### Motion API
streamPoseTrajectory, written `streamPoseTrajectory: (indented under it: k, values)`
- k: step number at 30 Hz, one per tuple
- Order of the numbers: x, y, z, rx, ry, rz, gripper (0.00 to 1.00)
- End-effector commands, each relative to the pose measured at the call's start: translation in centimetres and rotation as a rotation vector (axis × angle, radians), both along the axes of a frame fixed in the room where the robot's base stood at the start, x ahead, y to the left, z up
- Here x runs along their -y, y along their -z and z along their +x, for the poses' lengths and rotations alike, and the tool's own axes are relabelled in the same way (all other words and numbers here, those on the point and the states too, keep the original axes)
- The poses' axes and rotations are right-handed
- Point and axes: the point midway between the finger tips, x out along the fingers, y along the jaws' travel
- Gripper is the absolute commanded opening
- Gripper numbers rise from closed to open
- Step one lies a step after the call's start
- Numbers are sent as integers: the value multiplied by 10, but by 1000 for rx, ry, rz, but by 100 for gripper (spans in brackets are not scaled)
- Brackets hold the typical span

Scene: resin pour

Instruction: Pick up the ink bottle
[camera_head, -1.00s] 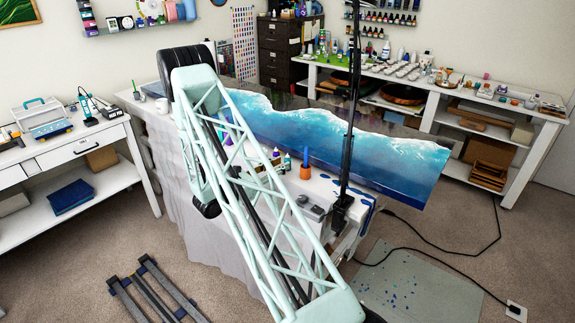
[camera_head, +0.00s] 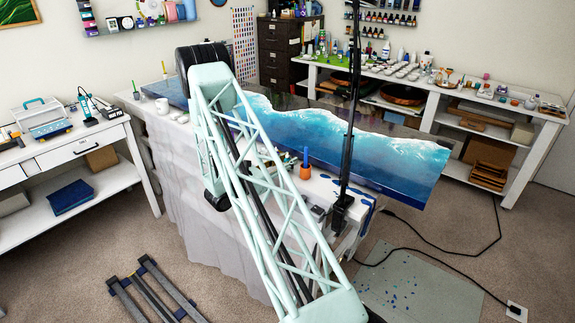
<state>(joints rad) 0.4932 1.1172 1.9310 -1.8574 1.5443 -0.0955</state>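I cannot single out the ink bottle for sure. A few small bottles (camera_head: 287,161) on the near end of the white-covered table show only in part through my arm's pale green lattice. They are beside an orange cup (camera_head: 305,172) that holds a blue stick. My arm's lattice link crosses the middle of the view. A second link folds down from its upper end to a dark joint in front of the table cloth. My gripper does not show, so its fingers and anything in them are hidden.
A long blue-and-white resin panel (camera_head: 390,158) lies along the table. A thin dark post (camera_head: 346,140) rises at the table's near end. White mugs (camera_head: 162,106) stand at its far left. A side bench (camera_head: 60,150) is at the left, and a supply counter (camera_head: 480,98) at the right.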

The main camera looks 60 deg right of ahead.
Motion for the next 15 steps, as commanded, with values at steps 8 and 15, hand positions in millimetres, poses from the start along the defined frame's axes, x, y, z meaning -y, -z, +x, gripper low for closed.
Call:
streamPoseTrajectory:
  k: [8, 15]
  values:
    - [0, 0, 0, 0, 0, 0, 16]
    - [0, 0, 0, 0, 0, 0, 8]
